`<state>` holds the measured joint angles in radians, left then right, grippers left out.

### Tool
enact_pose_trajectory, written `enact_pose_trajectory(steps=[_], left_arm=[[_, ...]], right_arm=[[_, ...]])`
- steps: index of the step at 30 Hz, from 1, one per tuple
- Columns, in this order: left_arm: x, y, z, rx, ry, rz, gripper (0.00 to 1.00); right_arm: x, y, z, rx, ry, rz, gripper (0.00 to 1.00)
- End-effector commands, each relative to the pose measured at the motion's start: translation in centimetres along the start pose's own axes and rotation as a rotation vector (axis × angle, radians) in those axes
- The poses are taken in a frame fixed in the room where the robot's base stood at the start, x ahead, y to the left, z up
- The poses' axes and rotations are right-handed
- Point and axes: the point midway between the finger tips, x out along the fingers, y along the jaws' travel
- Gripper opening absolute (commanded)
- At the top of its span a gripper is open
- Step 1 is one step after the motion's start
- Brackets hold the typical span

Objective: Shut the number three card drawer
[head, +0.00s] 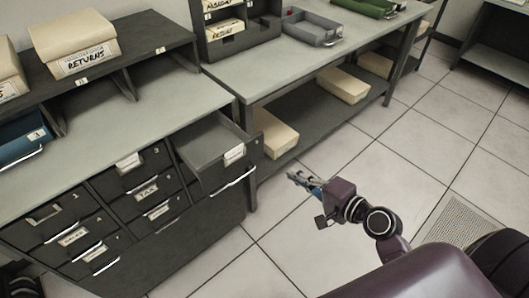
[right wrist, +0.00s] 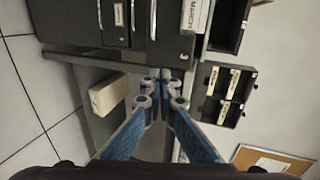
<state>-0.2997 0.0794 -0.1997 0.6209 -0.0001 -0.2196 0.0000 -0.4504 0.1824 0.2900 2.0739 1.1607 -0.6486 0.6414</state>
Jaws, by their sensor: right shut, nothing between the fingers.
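One dark grey card drawer (head: 213,147) stands pulled out at the top of the right column of the cabinet (head: 180,250). It has a pale label and a metal handle on its front, and its inside looks empty. My left gripper is not in view.
The other drawers, such as the left one (head: 48,214), look shut. A workbench (head: 290,62) stands right of the cabinet, with card boxes (head: 343,85) on its lower shelf. A grey tray (head: 313,28) lies on top. The tiled floor (head: 300,240) before the cabinet is clear.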

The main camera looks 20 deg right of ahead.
Motion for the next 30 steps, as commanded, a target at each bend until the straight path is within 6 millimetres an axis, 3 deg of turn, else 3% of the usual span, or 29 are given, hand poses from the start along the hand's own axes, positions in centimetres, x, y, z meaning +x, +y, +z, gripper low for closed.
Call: enact_pose_trajectory(steps=[5,15,21,30], left_arm=[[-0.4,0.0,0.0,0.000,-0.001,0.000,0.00],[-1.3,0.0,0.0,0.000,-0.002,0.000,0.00],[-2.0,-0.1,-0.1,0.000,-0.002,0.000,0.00],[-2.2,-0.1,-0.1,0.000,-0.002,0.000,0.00]], right_arm=[[1.6,-0.5,0.0,0.006,-0.001,-0.009,0.00],[8.7,-0.5,0.0,0.003,-0.002,-0.007,0.00],[12.0,-1.2,0.0,0.001,-0.001,-0.006,0.00],[13.7,-1.5,0.0,0.001,0.000,-0.004,0.00]])
